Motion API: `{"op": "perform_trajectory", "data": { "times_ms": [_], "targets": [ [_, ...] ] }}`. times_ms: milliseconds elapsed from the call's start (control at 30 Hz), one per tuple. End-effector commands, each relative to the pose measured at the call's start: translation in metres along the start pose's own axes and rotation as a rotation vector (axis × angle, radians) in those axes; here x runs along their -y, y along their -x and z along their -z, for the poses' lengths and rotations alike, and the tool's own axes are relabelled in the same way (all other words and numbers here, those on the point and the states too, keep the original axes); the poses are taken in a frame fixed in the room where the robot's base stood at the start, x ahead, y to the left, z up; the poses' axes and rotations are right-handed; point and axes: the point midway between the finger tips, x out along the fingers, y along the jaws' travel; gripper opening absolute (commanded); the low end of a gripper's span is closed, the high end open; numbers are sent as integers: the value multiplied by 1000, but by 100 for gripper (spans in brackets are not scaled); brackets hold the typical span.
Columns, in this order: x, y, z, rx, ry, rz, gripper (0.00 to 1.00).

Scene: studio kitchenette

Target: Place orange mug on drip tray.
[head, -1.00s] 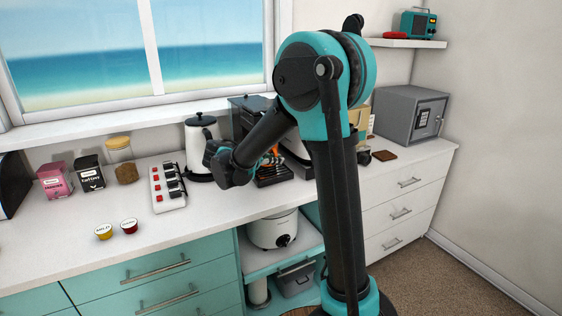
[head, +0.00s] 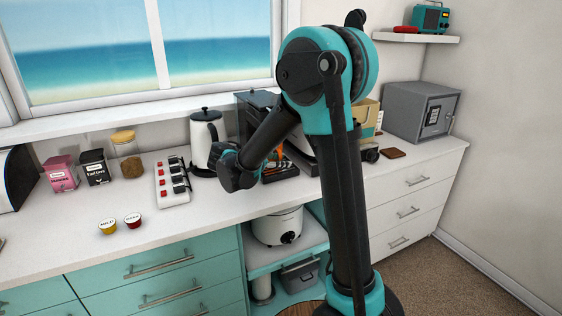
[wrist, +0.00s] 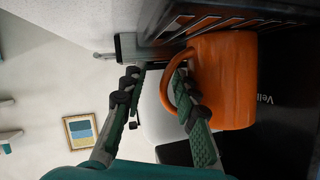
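The orange mug (wrist: 225,80) stands against the dark slatted drip tray (wrist: 205,20) of the coffee machine; the wrist view is rotated, with the tray along its top. The mug's base appears to touch the slats. My gripper (wrist: 155,78) is open, its two fingers apart. One finger overlaps the mug's handle; whether it touches the handle I cannot tell. The other finger is clear of the mug. In the head view the mug (head: 275,160) shows only as orange patches, mostly hidden by my arm, above the tray (head: 283,173).
The black coffee machine (head: 257,104) stands behind my arm. A white kettle (head: 203,140) and a power strip with red switches (head: 172,183) are to its left. Two pods (head: 107,227) lie near the front of the counter. A grey safe (head: 418,110) is at right.

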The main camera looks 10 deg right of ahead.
Motion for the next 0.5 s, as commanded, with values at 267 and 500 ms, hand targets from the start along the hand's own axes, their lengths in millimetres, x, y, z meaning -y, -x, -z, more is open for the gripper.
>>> {"op": "perform_trajectory", "data": {
  "times_ms": [267,500],
  "targets": [
    [2,26,2,1,1,4,30],
    [1,77,2,1,2,4,30]
  ]
}}
